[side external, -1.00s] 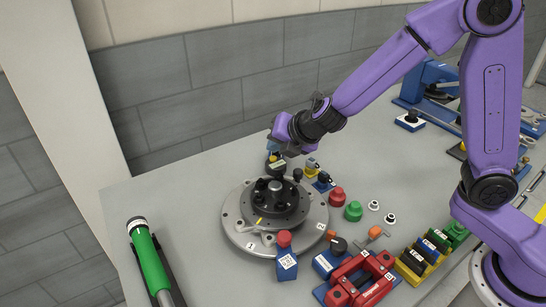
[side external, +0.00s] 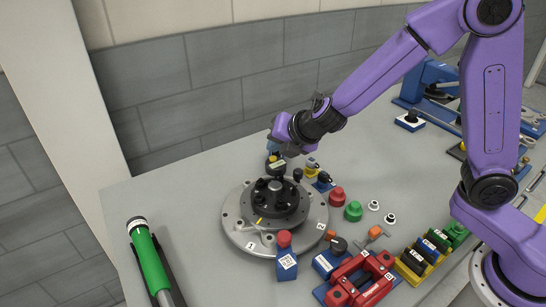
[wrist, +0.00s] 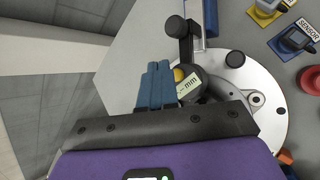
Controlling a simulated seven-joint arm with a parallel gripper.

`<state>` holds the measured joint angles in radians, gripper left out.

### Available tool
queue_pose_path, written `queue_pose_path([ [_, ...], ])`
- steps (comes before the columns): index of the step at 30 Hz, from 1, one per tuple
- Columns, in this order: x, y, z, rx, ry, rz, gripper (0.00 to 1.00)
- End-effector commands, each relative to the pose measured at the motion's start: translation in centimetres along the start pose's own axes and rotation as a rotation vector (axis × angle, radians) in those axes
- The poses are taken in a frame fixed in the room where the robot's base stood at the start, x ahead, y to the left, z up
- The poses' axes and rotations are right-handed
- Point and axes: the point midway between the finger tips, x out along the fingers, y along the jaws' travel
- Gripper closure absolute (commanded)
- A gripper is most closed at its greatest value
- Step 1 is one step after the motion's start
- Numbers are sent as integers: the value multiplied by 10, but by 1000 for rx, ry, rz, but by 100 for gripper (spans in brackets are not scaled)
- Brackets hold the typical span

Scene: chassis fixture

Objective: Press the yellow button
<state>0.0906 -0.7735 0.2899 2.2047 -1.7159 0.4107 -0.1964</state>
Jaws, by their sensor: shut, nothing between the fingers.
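A small yellow button (wrist: 180,74) shows in the wrist view on a dark round gauge (wrist: 193,88) with a white "mm" display. In the side view the gauge (side external: 277,166) stands behind the round metal fixture and is partly hidden by my gripper. My gripper (side external: 273,147) is above it at the far side of the fixture. In the wrist view its blue fingers (wrist: 157,86) are shut together and empty, just left of the yellow button.
The round metal fixture (side external: 237,233) with a black hub is close by. A red-topped blue block (side external: 286,262), red and green knobs, a red vise (side external: 364,280) and sensor blocks lie to the front and right. A green cylinder (side external: 149,262) lies front left. The table's left back is clear.

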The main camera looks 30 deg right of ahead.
Motion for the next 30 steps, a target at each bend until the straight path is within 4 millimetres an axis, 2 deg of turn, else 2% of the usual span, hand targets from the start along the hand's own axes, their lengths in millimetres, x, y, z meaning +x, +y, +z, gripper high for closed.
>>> queue_pose_path([
  [30, 6, -5, -4, 0, 0, 0, 100],
])
